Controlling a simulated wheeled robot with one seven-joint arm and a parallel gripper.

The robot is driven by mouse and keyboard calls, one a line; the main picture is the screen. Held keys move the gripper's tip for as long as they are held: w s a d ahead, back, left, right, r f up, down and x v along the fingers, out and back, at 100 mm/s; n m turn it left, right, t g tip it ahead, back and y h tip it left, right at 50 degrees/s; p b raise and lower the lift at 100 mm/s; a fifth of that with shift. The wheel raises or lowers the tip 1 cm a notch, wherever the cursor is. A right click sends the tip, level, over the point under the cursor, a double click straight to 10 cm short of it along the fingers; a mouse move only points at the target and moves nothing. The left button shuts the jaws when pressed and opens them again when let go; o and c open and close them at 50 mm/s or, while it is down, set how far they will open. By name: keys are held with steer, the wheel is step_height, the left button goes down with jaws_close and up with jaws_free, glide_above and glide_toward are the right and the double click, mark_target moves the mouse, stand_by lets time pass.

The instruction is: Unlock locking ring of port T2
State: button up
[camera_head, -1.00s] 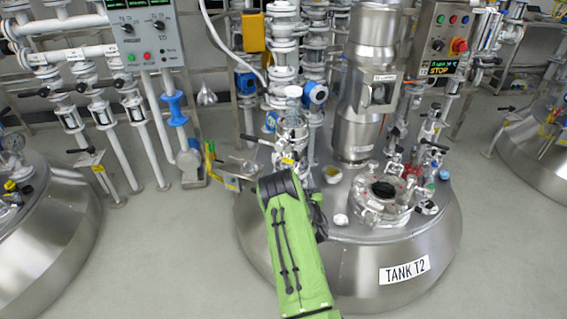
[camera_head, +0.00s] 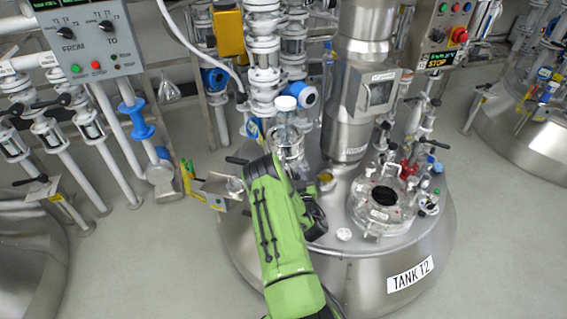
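Tank T2 (camera_head: 350,280) is a large steel vessel with a "TANK T2" label on its front. On its top right is a round port (camera_head: 384,203) with a dark opening and a metal ring with fittings around it. I take this to be port T2 with its locking ring; whether the ring is locked cannot be told. My green arm (camera_head: 275,225) reaches up over the tank's left part, with a black joint to the right of its upper end. The arm is left of the port and apart from it in the picture.
A steel column (camera_head: 352,120) rises behind the port. Valves and thin pipes (camera_head: 415,160) stand right of it. A glass fitting with a white cap (camera_head: 287,115) stands just behind my arm. A small white knob (camera_head: 344,234) lies between arm and port.

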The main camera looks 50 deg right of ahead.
steer(key=shift+w+d, duration=0.2)
steer(key=shift+r, duration=0.1)
steer(key=shift+s, duration=0.1)
jaws_close()
